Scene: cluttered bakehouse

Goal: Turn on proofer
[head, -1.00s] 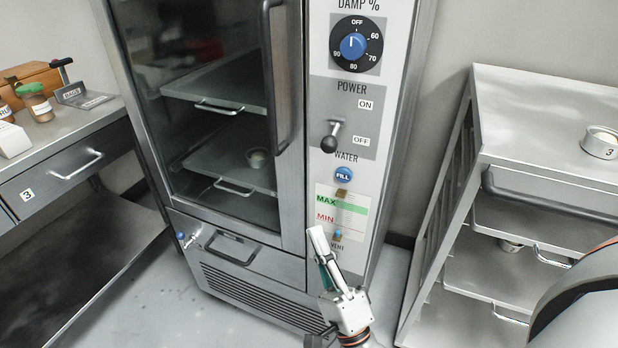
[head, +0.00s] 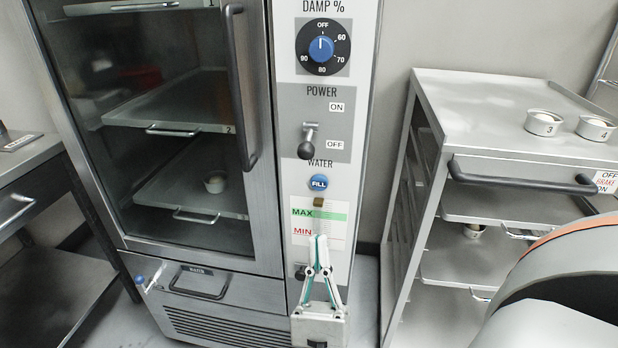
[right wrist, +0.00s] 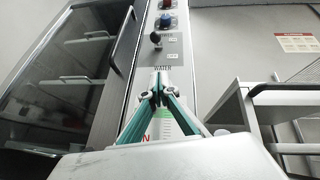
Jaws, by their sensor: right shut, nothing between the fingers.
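The proofer (head: 263,262) is a tall steel cabinet with a glass door on its left and a control panel on its right. Its power lever (head: 307,143) has a dark ball knob and points down, level with the OFF label. The lever also shows in the right wrist view (right wrist: 156,38), above my fingers. The damp dial (head: 321,49) above it points to OFF. My right gripper (head: 318,240) is shut and empty, pointing up in front of the water gauge, below the lever and apart from it. In the right wrist view its fingertips (right wrist: 159,78) meet. My left gripper is not in view.
A blue FILL button (head: 318,182) sits between lever and gauge. The door handle (head: 238,90) stands out left of the panel. A steel rack (head: 470,105) with numbered tins stands to the right. A counter (head: 25,160) is at the left. Floor shows between them.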

